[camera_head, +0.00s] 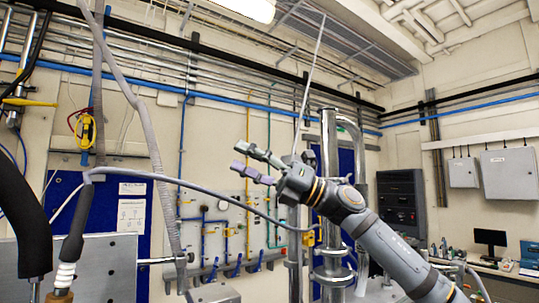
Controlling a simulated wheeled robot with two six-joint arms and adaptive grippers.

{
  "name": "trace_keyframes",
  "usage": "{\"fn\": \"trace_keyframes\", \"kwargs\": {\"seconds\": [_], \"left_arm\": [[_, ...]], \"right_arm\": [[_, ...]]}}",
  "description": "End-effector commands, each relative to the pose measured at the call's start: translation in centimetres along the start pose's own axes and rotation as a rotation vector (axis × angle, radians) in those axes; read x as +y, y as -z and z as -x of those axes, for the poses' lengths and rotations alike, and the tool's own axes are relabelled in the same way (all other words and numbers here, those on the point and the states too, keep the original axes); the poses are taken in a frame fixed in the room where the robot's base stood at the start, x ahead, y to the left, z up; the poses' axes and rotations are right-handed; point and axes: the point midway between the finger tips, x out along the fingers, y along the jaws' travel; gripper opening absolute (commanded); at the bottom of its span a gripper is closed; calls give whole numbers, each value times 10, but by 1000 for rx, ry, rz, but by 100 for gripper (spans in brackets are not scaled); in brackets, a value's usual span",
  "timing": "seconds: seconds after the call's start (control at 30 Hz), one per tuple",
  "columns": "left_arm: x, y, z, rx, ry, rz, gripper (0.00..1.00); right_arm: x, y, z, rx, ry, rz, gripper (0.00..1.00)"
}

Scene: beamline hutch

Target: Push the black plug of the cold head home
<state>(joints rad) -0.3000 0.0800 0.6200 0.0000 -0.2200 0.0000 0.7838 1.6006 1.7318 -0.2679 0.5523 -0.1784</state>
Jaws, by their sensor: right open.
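A black plug-like sleeve (73,236) stands at the lower left, at the end of a grey cable (200,187). Below it is a white ridged piece (65,272) on a brass-coloured fitting (59,296), cut by the bottom edge. Whether this is the cold head's plug, and how fully it is seated, I cannot tell. My right gripper (238,157) is open and empty, well to the right of and above the sleeve, its fingers pointing left. The grey cable passes below it in the picture. My left gripper is out of view.
A thick black hose (30,225) stands left of the sleeve. A grey braided hose (150,135) hangs between the sleeve and my right gripper. A steel column (328,160) rises behind my right arm. A blue panel (130,205) and wall piping are behind.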

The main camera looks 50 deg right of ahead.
Motion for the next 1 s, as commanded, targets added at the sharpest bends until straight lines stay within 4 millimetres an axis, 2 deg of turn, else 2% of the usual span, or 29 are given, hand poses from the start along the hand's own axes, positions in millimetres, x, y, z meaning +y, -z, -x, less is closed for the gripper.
{"fn": "trace_keyframes", "kwargs": {"seconds": [0.1,0.23,0.83,0.9,1.0], "left_arm": [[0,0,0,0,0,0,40],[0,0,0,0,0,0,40],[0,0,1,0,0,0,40],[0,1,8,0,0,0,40],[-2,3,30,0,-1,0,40]], "right_arm": [[0,-12,3,-39,-2,-35,48],[0,-19,5,-61,-3,-58,48],[1,-21,5,-65,-3,-62,48],[5,-27,2,-65,-3,-62,48],[16,-43,-7,-65,-3,-62,48]]}}
